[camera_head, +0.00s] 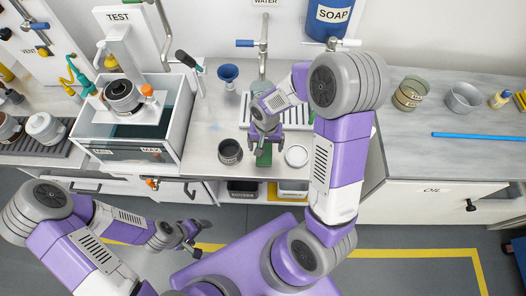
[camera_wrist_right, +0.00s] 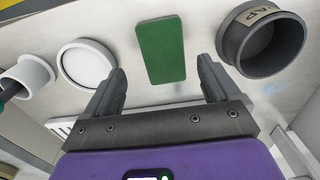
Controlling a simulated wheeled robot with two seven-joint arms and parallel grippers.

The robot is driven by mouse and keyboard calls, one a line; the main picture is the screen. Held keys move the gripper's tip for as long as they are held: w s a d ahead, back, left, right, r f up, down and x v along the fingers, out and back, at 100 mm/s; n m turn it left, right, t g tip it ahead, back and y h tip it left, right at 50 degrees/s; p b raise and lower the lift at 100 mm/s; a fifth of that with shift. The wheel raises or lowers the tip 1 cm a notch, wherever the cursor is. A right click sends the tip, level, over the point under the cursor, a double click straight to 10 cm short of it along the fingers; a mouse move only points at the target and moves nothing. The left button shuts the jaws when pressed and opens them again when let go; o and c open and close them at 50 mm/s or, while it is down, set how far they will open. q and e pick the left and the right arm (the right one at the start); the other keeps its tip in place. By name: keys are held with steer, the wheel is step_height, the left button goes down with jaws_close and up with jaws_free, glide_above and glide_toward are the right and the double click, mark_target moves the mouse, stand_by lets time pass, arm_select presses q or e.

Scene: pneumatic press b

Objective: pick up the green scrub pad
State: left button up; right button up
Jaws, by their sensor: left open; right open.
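The green scrub pad (camera_wrist_right: 162,50) lies flat on the counter in the right wrist view, beyond and between the fingers. In the head view only part of the pad (camera_head: 264,157) shows below my right gripper (camera_head: 265,141). My right gripper (camera_wrist_right: 160,88) is open and empty, with its fingers apart and pointing toward the pad, not closed on it. My left gripper (camera_head: 192,240) is open and empty, low in front of the counter and far from the pad.
A dark cup (camera_wrist_right: 262,42) stands close on one side of the pad, and a white round dish (camera_wrist_right: 88,64) lies on the other. A white cup (camera_wrist_right: 28,76) is beyond the dish. A water tank (camera_head: 130,135) stands left on the counter. A blue funnel (camera_head: 228,74) is behind.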

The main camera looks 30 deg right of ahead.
steer(key=f, duration=0.2)
steer(key=f+b, duration=0.1)
steer(key=f, duration=0.1)
steer(key=shift+w+a+f, duration=0.1)
steer(key=shift+a+f, duration=0.1)
steer(key=shift+c, duration=0.4)
steer(key=c, duration=1.1)
step_height(320, 180, up, 9)
steer(key=p, duration=0.3)
steer(key=shift+c, duration=0.2)
steer(key=w+a+f+n, duration=0.2)
steer(key=w+a+n, duration=0.1)
steer(key=a+n, duration=0.3)
steer(key=s+d+r+m+b, duration=0.3)
steer(key=d+m, duration=0.3)
step_height(320, 180, down, 10)
steer(key=shift+r+b, duration=0.1)
steer(key=shift+b, duration=1.15)
steer(key=shift+r, duration=0.1)
